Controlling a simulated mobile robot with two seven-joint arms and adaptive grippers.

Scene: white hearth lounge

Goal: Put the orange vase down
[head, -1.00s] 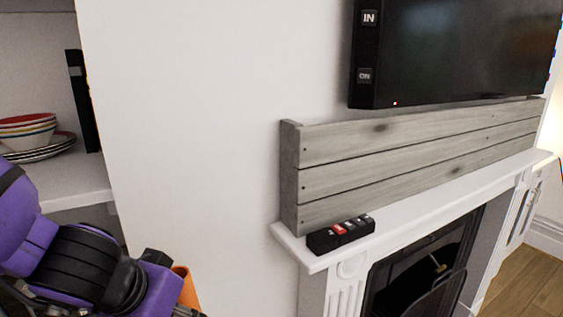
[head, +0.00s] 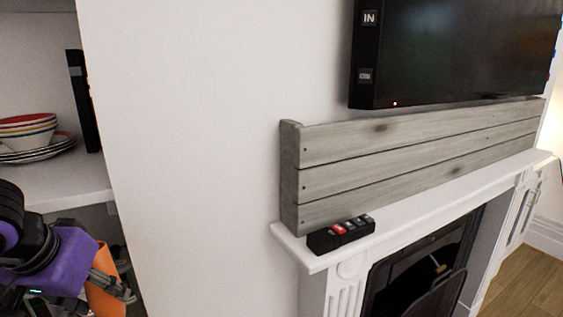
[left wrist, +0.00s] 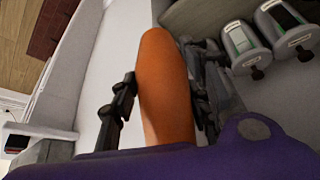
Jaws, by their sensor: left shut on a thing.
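The orange vase (head: 101,294) is in my left gripper (head: 112,283), at the lower left of the head view, in front of the lower part of the shelf unit. In the left wrist view the vase (left wrist: 163,70) stretches up the middle, with dark fingers of the left gripper (left wrist: 165,100) on both sides. The gripper is shut on it. The vase's lower part is hidden in the head view, and I cannot tell whether it touches a surface. My right gripper is not in view.
A white shelf (head: 62,188) holds stacked bowls (head: 27,133) and plates. The white wall (head: 195,150) stands right of it. A black button box (head: 340,235) lies on the fireplace mantel (head: 420,213). Grey-white canisters (left wrist: 240,42) stand close to the gripper's right in the wrist view.

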